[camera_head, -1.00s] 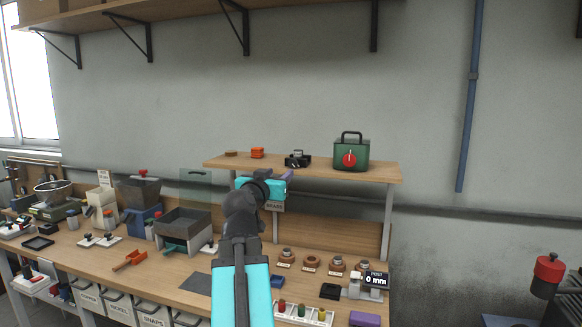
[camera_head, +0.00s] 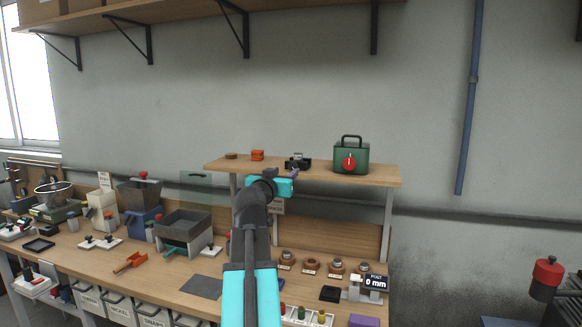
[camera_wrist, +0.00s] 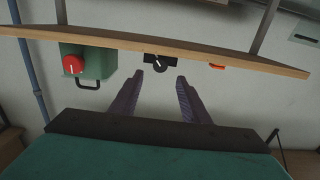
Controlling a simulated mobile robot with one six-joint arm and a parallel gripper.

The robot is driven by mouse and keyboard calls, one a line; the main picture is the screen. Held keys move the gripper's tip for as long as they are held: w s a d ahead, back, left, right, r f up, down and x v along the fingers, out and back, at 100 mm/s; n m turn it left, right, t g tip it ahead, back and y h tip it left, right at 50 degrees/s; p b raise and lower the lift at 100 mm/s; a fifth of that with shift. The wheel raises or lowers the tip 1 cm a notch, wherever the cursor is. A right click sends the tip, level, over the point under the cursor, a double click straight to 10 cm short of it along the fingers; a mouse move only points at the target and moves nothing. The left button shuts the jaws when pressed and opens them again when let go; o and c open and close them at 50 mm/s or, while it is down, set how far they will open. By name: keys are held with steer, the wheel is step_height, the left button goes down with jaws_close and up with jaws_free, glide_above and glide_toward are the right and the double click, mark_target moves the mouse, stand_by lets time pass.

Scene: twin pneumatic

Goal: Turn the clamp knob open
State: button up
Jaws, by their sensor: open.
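A small black device (camera_head: 298,162) sits on the raised wooden shelf. In the wrist view, which looks upside down, it shows a dark round knob (camera_wrist: 160,63) with a pale pointer line. A green box (camera_head: 351,157) with a handle and a red knob (camera_head: 349,162) stands to its right on the shelf. No label shows which knob is the clamp knob. My gripper (camera_wrist: 160,78) is open and empty. Its two purple fingers point toward the black device, and the dark knob appears between and just beyond the tips. They look apart from it. In the head view my gripper (camera_head: 293,174) is at the shelf's front edge.
The shelf (camera_head: 375,175) also holds an orange item (camera_head: 257,155) left of the black device. The bench below is crowded with trays, hoppers and small parts. The wall above the shelf is clear.

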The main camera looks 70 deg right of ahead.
mark_target(292, 166)
steer(key=shift+w+d+p, duration=0.15)
steer(key=shift+d+p, duration=0.35)
steer(key=shift+d, duration=1.5)
steer(key=shift+w+d+p, duration=0.1)
steer(key=shift+d+p, duration=0.35)
steer(key=shift+d, duration=1.55)
steer(key=c, duration=1)
steer(key=shift+n, duration=0.3)
steer(key=shift+n+b, duration=0.45)
steer(key=shift+n, duration=1.65)
steer(key=o, duration=1)
